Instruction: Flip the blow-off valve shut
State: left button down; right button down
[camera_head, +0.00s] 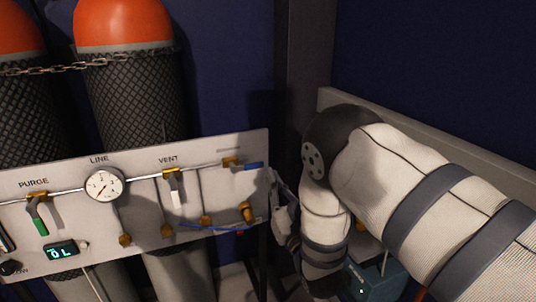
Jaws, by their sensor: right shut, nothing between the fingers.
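A pale panel (140,215) carries three lever valves on one pipe. The PURGE valve's green lever (40,222) hangs down at a slant. The VENT valve's white lever (175,193) hangs straight down, across the pipe. At the right end, a valve's blue lever (252,165) lies roughly along the pipe; the label above it is too small to read. No readable label names a blow-off valve. My right gripper (277,190) is shut and empty, just beyond the panel's right edge, below and right of the blue lever. My left gripper is not in view.
A round LINE gauge (103,184) sits between PURGE and VENT. Two orange-topped cylinders (122,22) stand behind the panel with a chain (40,70) across them. A teal box (370,280) is low beside my right arm. A grey post (303,70) rises behind the gripper.

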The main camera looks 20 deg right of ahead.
jog(key=shift+r+t, duration=0.3)
jog(key=shift+r, duration=0.3)
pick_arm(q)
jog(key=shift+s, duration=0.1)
pick_arm(e)
jog(key=shift+w, duration=0.1)
